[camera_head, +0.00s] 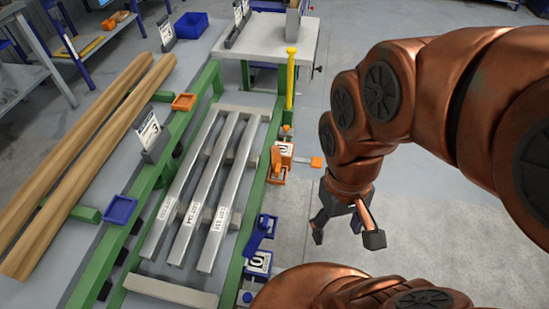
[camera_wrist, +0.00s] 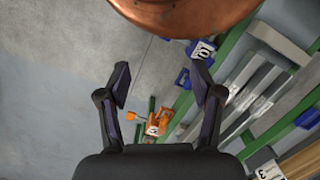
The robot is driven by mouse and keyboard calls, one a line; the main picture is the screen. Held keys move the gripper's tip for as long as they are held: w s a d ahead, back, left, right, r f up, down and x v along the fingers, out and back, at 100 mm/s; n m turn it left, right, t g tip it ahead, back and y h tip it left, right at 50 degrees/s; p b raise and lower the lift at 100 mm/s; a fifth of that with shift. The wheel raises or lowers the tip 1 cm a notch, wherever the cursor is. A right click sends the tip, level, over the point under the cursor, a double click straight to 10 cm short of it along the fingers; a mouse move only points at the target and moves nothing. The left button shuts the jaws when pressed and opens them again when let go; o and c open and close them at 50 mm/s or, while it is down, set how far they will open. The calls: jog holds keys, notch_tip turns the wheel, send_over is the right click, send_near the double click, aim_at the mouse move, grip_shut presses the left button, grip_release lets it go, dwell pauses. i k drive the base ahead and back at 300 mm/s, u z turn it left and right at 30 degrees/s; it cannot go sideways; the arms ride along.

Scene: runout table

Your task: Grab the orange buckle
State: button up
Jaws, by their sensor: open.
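The orange buckle (camera_head: 276,166) is mounted on the outer side of the green rail of the runout table, beside a white label. A thin grey bar or strap runs from it to a small orange end piece (camera_head: 316,162) on the right. My gripper (camera_head: 346,228) is open and empty, to the right of the buckle and nearer in the head view, apart from it. In the wrist view, the buckle (camera_wrist: 164,117) shows small and low between the fingers of my gripper (camera_wrist: 160,84). The exact gap between them is hard to tell.
A similar blue buckle (camera_head: 259,233) sits nearer on the same rail (camera_head: 241,242). Grey metal bars (camera_head: 204,185) lie on the table. A yellow post (camera_head: 291,78) stands behind the orange buckle. The grey floor (camera_head: 330,265) around my gripper is clear.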

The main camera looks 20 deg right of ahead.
aim_at(277, 176)
jog(key=k, duration=0.5)
jog(key=u, duration=2)
jog(key=k, duration=0.8)
jog(key=z, duration=0.95)
jog(key=i, duration=0.5)
jog(key=u, duration=0.05)
